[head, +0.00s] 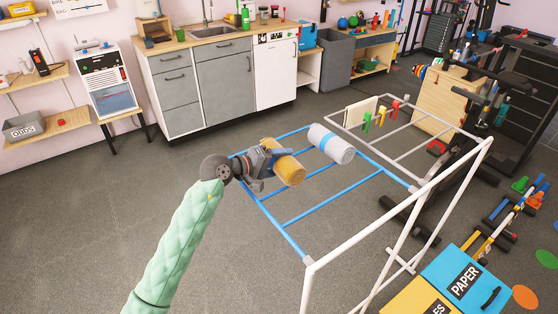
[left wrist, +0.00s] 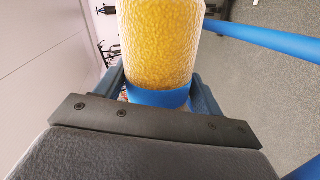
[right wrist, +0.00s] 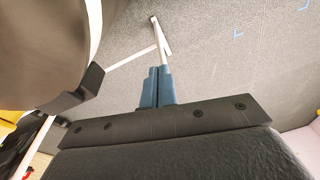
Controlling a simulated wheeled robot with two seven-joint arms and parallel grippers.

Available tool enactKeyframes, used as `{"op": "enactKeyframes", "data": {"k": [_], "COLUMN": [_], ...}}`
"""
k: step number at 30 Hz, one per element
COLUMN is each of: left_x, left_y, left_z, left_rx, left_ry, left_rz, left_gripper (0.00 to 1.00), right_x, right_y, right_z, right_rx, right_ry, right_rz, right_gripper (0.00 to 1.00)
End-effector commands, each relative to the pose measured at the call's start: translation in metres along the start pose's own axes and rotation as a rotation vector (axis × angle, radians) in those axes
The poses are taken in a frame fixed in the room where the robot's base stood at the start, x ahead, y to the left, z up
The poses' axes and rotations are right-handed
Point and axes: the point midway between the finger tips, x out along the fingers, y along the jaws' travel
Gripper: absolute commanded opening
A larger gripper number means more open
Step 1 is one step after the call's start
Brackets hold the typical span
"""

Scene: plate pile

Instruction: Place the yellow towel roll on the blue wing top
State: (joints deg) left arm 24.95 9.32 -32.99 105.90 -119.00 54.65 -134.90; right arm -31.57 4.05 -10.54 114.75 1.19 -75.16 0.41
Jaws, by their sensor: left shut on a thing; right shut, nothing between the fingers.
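My left gripper (head: 266,162) is shut on the yellow towel roll (head: 289,170) by its near end. The roll lies over the far left part of the blue wing top (head: 300,215); I cannot tell whether it touches the bars. In the left wrist view the yellow roll (left wrist: 160,45) stands out between the fingers, with a blue band (left wrist: 158,97) around it and a blue bar (left wrist: 265,40) beside it. My right gripper (right wrist: 158,88) shows only in the right wrist view, with its blue fingers shut together and empty.
A grey roll with a blue band (head: 332,143) lies on the wing right of the yellow roll. Paper bin (head: 465,280) stands front right. Floor at left is clear.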

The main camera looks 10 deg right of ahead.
Motion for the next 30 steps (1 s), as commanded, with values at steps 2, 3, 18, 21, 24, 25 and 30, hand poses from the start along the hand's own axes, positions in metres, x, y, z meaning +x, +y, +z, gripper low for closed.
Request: {"op": "enactKeyframes", "data": {"k": [2, 3, 18, 21, 24, 25, 30], "left_x": [0.000, 0.000, 0.001, 0.002, 0.002, 0.002, 0.002], "left_y": [0.001, 0.001, -0.003, -0.004, -0.006, -0.006, -0.006], "left_z": [0.000, 0.000, 0.001, 0.001, 0.001, 0.001, 0.001], "left_rx": [0.000, 0.000, 0.000, 0.000, 0.000, 0.001, 0.000], "left_ry": [0.000, 0.000, 0.000, 0.000, 0.000, 0.000, 0.000], "left_rz": [0.001, 0.001, 0.001, 0.001, 0.001, 0.001, 0.001], "left_gripper": [0.37, 0.37, 0.37, 0.37, 0.37, 0.37, 0.82], "right_x": [0.001, 0.001, 0.008, 0.010, 0.011, 0.011, 0.012], "right_y": [0.000, 0.000, 0.000, 0.000, 0.001, 0.001, 0.001], "right_z": [0.000, 0.001, 0.003, 0.003, 0.003, 0.003, 0.003], "right_rx": [0.000, 0.000, 0.000, 0.000, 0.000, 0.000, 0.000], "right_ry": [-0.001, -0.002, -0.006, -0.006, -0.006, -0.005, -0.005], "right_rz": [0.000, 0.000, 0.000, 0.000, 0.000, 0.000, 0.000], "right_gripper": [0.00, 0.00, 0.00, 0.00, 0.00, 0.00, 0.00]}}
